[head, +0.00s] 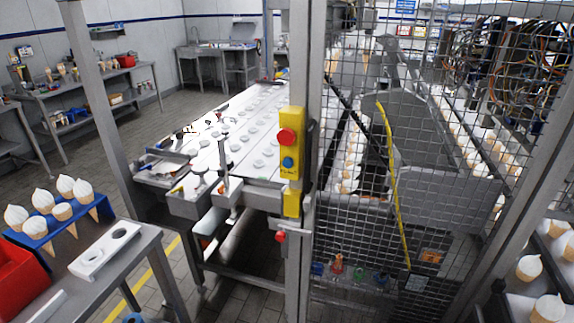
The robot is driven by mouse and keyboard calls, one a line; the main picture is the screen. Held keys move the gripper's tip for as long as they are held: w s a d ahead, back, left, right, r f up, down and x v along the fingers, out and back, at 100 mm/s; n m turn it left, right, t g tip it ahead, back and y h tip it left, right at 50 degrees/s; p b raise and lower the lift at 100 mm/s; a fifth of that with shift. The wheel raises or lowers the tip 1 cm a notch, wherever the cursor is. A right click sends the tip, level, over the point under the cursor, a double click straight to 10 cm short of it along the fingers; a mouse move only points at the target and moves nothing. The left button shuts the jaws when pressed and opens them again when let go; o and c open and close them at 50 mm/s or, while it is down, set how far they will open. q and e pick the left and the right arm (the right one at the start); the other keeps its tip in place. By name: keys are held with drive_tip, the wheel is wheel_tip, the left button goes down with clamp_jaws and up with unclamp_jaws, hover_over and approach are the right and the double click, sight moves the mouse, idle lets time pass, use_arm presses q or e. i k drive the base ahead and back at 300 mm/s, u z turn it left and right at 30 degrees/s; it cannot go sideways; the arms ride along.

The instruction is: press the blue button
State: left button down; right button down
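The blue button (288,162) is on the lower part of a yellow control box (293,120). The box is fixed to a grey upright post (302,60) near the middle of the head view. A larger red button (286,137) sits just above the blue one. Nothing covers the blue button. Neither of my grippers can be made out in the head view.
A wire mesh fence (400,200) stands right of the post. A flat machine table (240,165) lies behind it to the left. A grey side table (140,255) with a blue cone holder (35,243) and red bin (15,270) is front left. Floor shows between.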

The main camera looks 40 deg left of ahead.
sight(288, 163)
drive_tip(key=z, duration=1.25)
drive_tip(key=k, duration=0.75)
drive_tip(key=u, duration=0.65)
